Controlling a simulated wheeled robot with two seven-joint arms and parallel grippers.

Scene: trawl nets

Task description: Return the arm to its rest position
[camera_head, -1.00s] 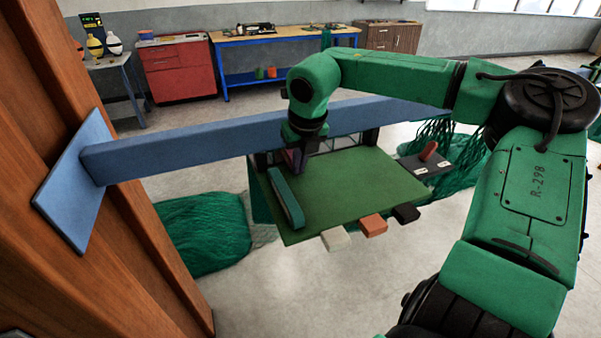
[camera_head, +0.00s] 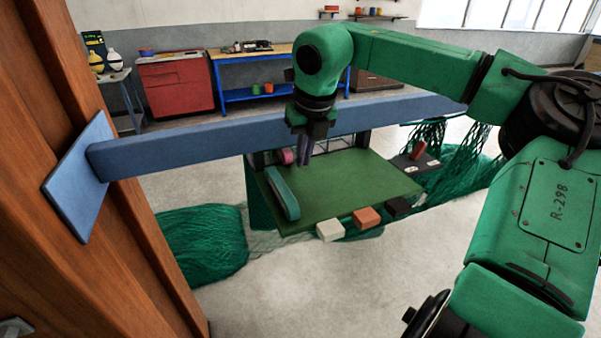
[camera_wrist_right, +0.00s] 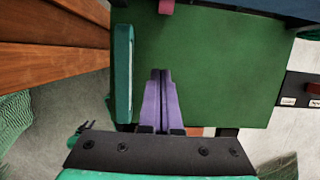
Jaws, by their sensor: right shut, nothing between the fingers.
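My right arm comes in from the right in the head view, bent over the blue beam. Its gripper (camera_head: 304,150) points down above the green board (camera_head: 340,190), shut and empty. In the right wrist view the purple fingers (camera_wrist_right: 161,98) are together over the green board, with nothing between them. A teal bar (camera_head: 282,193) lies along the board's left side, left of the fingers. A pink roll (camera_head: 287,156) is near the board's back left, behind the gripper. My left gripper is not in view.
A blue beam (camera_head: 200,145) runs from a wooden post (camera_head: 90,150) across the view behind the gripper. White (camera_head: 330,230), orange (camera_head: 366,217) and black (camera_head: 398,206) blocks line the board's front edge. A switch box (camera_head: 415,162) is right.

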